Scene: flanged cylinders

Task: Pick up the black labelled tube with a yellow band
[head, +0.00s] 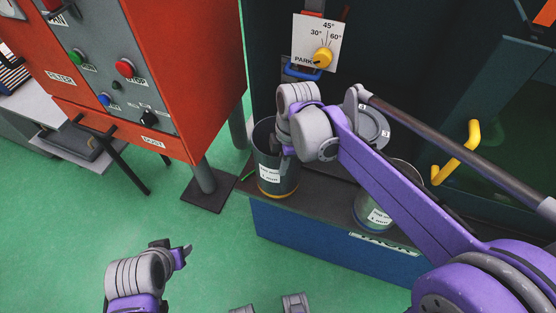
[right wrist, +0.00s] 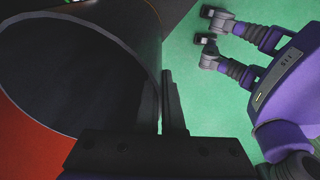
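The black labelled tube (head: 276,182) stands upright on the dark ledge, with a white label on its front and a yellow band near its base. My right gripper (head: 284,151) is at the tube's upper right side, partly hidden by its own wrist. In the right wrist view the tube's open mouth (right wrist: 75,75) fills the left side. Dark fingers (right wrist: 174,103) show close together beside its rim; I cannot tell whether the wall is between them. My left gripper (head: 182,255) is low at the left, over the green floor, away from the tube; its opening is unclear.
A second labelled cylinder (head: 370,212) stands on the ledge (head: 318,203) to the right, partly behind my right arm. A dial plate with a yellow knob (head: 322,57) is behind. A yellow handle (head: 458,152) is at right. An orange control cabinet (head: 190,60) stands left.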

